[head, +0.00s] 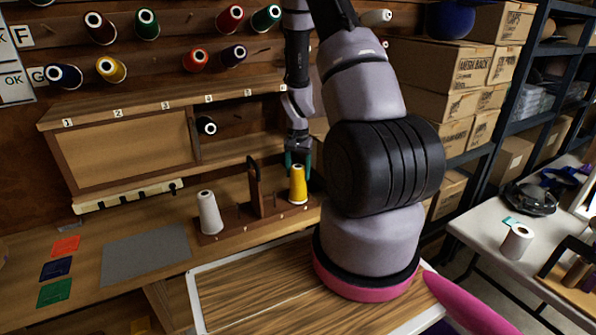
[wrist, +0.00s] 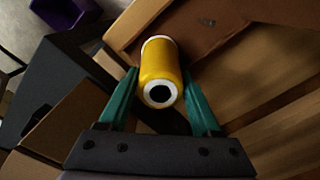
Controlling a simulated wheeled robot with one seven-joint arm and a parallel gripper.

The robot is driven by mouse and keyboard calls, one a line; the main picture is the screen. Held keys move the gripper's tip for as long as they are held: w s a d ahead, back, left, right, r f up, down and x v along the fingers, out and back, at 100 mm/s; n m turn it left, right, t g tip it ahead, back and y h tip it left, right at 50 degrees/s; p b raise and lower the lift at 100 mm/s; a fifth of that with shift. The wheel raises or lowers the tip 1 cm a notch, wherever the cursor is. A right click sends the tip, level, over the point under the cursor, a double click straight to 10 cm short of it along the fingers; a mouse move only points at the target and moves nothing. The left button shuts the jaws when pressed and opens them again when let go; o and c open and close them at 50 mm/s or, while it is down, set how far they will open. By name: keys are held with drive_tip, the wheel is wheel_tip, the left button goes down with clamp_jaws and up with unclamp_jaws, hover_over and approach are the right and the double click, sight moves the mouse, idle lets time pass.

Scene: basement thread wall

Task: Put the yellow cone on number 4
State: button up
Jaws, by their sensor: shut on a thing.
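The yellow cone (head: 298,188) is upright at the right end of a dark wooden stand (head: 235,222). I cannot tell whether its base touches the stand. My gripper (head: 298,160) reaches down over its top, with teal fingers. In the wrist view the yellow cone (wrist: 160,65) lies between the two fingers of my gripper (wrist: 160,98), its white end with a dark hole facing the camera. The number 4 label (head: 209,98) is on the front edge of the wooden shelf (head: 150,108), up and left of my gripper.
A white cone (head: 209,213) stands at the stand's left end, with a dark upright handle (head: 254,190) between the cones. A black spool (head: 206,125) sits below the number 4 label. Several thread spools hang on the wall above the shelf. A grey mat (head: 146,254) lies on the bench.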

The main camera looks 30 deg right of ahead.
drive_tip(key=o, duration=1.3)
drive_tip(key=shift+o, duration=0.2)
drive_tip(key=s+a+r+n+t+y, duration=0.1)
drive_tip(key=s+a+r+t, duration=0.2)
drive_tip(key=r, duration=1.2)
drive_tip(key=s+a+r+n, duration=0.15)
drive_tip(key=a+r, duration=0.25)
drive_tip(key=r, duration=1.1)
drive_tip(key=s+a+r+n+t, duration=0.1)
drive_tip(key=s+a+r+t, duration=0.1)
drive_tip(key=s+r, duration=0.4)
drive_tip(key=s+a+r+n+t+y, duration=0.1)
drive_tip(key=s+a+r, duration=0.3)
drive_tip(key=s, duration=0.5)
drive_tip(key=shift+s+a+r+t, duration=0.15)
drive_tip(key=shift+a+r+t, duration=0.1)
drive_tip(key=shift+r+t, duration=0.5)
